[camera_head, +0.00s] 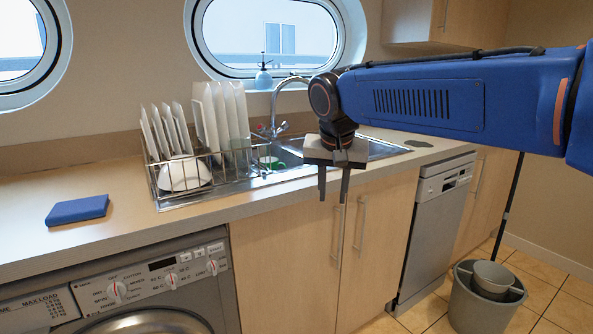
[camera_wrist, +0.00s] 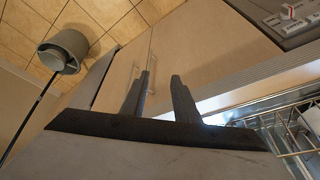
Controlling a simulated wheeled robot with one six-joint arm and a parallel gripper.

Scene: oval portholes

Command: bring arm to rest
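My arm (camera_head: 430,95) is blue and reaches in from the right, held out over the counter's front edge. My gripper (camera_head: 332,198) hangs down from its end, in front of the sink and the cabinet doors. Its two dark fingers are apart with nothing between them. In the wrist view my gripper (camera_wrist: 160,80) also shows both fingers parted and empty, with the cabinet fronts behind them.
A wire dish rack (camera_head: 200,189) with white plates stands left of the sink (camera_head: 375,147). A blue block-like item (camera_head: 77,210) lies on the left counter. A grey bucket (camera_head: 480,308) stands on the tiled floor at right. A faucet (camera_head: 275,105) rises behind the gripper.

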